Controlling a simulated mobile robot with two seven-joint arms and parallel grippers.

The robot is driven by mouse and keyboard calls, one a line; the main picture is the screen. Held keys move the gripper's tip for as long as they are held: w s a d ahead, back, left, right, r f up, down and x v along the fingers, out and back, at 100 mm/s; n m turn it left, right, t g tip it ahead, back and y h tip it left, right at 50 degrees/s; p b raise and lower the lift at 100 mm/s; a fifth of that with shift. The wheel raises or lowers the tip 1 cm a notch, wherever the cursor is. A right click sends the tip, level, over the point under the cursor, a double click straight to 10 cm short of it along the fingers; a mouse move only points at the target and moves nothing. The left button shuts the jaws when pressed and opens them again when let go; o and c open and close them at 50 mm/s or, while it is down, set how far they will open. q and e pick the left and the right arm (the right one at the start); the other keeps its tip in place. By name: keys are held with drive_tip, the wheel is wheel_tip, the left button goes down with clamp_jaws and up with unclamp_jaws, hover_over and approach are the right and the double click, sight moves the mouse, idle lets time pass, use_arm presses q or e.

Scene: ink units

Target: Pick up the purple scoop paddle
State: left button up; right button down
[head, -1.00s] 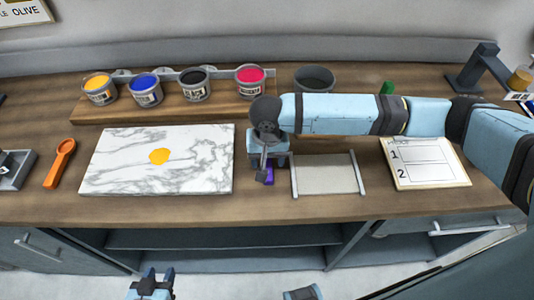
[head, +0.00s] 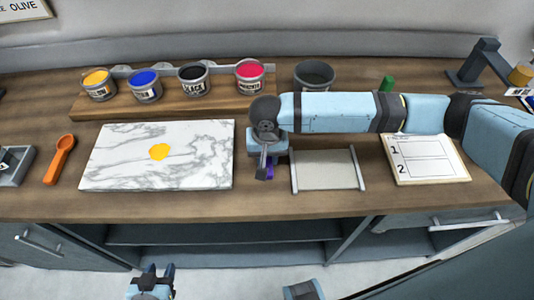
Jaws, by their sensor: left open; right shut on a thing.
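The purple scoop paddle (head: 270,172) shows only as a small purple patch under my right gripper, between the marble slab and the grey tray. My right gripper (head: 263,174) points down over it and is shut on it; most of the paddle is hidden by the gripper. I cannot tell whether it is clear of the counter. My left gripper (head: 151,271) is at the bottom of the view, in front of the counter, open and empty.
The white marble slab (head: 205,160) bears a yellow ink blob (head: 159,152). An orange scoop (head: 60,159) lies left of it. A wooden rack (head: 225,103) with ink tins stands behind. The grey tray (head: 327,171) and a numbered card (head: 426,160) lie to the right.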

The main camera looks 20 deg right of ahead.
wheel_tip(320, 180, up, 20)
drive_tip(key=shift+p, duration=0.3)
drive_tip(key=shift+f, duration=0.1)
